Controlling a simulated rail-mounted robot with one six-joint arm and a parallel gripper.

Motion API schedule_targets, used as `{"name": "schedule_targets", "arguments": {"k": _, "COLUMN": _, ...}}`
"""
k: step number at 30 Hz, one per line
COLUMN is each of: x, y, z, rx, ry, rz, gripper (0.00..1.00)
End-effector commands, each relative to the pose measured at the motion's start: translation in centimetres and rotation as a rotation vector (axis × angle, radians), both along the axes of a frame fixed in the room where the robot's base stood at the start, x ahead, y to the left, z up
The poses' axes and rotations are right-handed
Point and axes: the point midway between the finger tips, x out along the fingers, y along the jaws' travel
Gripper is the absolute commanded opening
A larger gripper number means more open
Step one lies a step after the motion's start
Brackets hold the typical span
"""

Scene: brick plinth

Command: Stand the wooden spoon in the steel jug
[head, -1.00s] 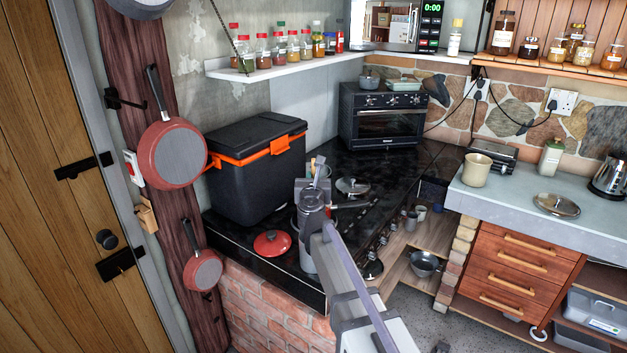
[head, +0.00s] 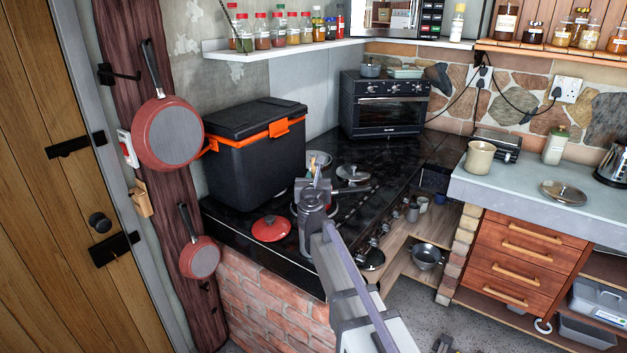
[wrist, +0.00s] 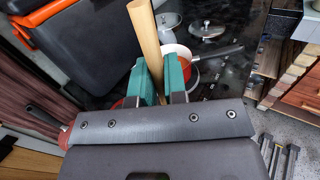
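The wooden spoon (wrist: 145,35) shows as a pale wooden shaft rising from between the teal fingers of my gripper (wrist: 163,82) in the wrist view. The fingers are closed against it, and its lower part is hidden by them. In the head view my gripper (head: 314,182) is over the black hob, seen largely from behind my arm. The steel jug appears to be the grey vessel (head: 318,158) just behind my gripper, partly hidden. In the wrist view it seems to be the grey shape (wrist: 170,22) right of the spoon, apart from it.
A red pan (wrist: 181,54) with a dark handle lies just beyond the fingers. A steel lid (head: 352,173) and a red lid (head: 270,229) flank my gripper. A large black box (head: 257,160) stands to the left, and an oven (head: 385,108) behind.

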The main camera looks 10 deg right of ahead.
Motion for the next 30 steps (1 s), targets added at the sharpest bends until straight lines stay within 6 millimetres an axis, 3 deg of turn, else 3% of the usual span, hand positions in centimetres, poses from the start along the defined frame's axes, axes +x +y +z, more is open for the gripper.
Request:
{"name": "schedule_targets", "arguments": {"k": 9, "x": 0.0, "y": 0.0, "z": 0.0, "rx": 0.0, "ry": 0.0, "rz": 0.0, "gripper": 0.42}}
{"name": "schedule_targets", "arguments": {"k": 18, "x": -0.5, "y": 0.1, "z": 0.0, "rx": 0.0, "ry": 0.0, "rz": 0.0, "gripper": 0.42}}
{"name": "schedule_targets", "arguments": {"k": 23, "x": -3.2, "y": 0.7, "z": 0.0, "rx": 0.0, "ry": 0.0, "rz": 0.002, "gripper": 0.42}}
{"name": "schedule_targets", "arguments": {"k": 30, "x": -9.1, "y": 2.0, "z": 0.0, "rx": 0.0, "ry": 0.0, "rz": 0.002, "gripper": 0.42}}
